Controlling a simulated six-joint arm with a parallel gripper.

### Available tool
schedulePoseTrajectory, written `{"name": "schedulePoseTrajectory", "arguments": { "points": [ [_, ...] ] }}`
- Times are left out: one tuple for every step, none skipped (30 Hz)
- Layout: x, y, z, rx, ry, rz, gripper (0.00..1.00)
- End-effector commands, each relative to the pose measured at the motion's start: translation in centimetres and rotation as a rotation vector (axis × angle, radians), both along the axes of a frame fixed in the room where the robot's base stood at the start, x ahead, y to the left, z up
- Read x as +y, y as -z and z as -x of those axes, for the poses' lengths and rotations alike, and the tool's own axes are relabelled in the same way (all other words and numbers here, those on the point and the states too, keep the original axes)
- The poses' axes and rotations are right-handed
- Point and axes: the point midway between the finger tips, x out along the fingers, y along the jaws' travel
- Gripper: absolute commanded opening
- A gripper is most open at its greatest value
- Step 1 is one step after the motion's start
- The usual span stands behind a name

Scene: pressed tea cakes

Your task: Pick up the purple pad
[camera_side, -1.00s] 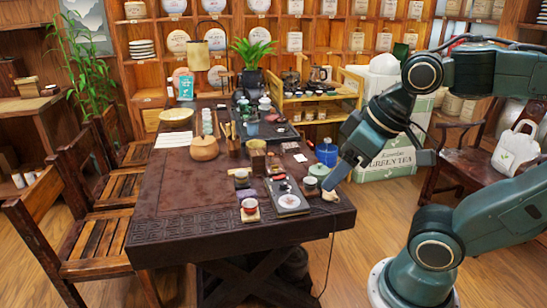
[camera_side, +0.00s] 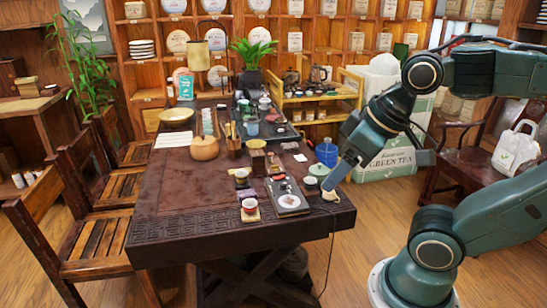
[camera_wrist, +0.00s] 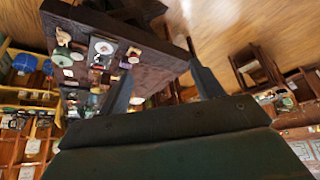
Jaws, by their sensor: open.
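My gripper (camera_side: 334,178) hangs by the table's right front corner in the side view, close to a pale green lidded bowl (camera_side: 319,171) and a small cream thing (camera_side: 331,196). In the wrist view my gripper (camera_wrist: 163,85) has its two fingers wide apart with nothing between them. The table (camera_wrist: 165,60) shows beyond the fingers there.
A tray with a white disc (camera_side: 289,202) and a red-and-white cup (camera_side: 249,206) stand near the table's front. A blue jar (camera_side: 326,153) stands at the right edge. An orange-brown pot (camera_side: 204,148) is further back. The table's left front is clear.

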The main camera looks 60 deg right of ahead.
Motion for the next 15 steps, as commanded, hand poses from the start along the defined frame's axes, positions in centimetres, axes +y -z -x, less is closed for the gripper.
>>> {"name": "schedulePoseTrajectory", "arguments": {
  "points": [
    [0.0, 0.0, 0.0, 0.0, 0.0, 0.0, 0.66],
    [0.0, 0.0, 0.0, 0.0, 0.0, 0.0, 0.69],
    [0.0, 0.0, 0.0, 0.0, 0.0, 0.0, 0.69],
    [0.0, 0.0, 0.0, 0.0, 0.0, 0.0, 0.69],
    [0.0, 0.0, 0.0, 0.0, 0.0, 0.0, 0.69],
    [0.0, 0.0, 0.0, 0.0, 0.0, 0.0, 0.69],
    [0.0, 0.0, 0.0, 0.0, 0.0, 0.0, 0.69],
    [0.0, 0.0, 0.0, 0.0, 0.0, 0.0, 0.69],
    [0.0, -0.02, -0.01, 0.0, 0.0, 0.0, 0.69],
    [-0.01, -0.04, -0.05, 0.0, -0.001, 0.0, 0.69],
    [-0.02, -0.07, -0.1, 0.001, -0.001, 0.002, 0.69],
    [-0.04, -0.16, -0.21, 0.002, -0.003, 0.003, 0.69],
    [-0.06, -0.24, -0.34, 0.003, -0.004, 0.005, 0.69],
    [-0.09, -0.34, -0.49, 0.005, -0.007, 0.006, 0.69],
    [-0.14, -0.48, -0.75, 0.009, -0.011, 0.009, 0.69]
  ]
}}
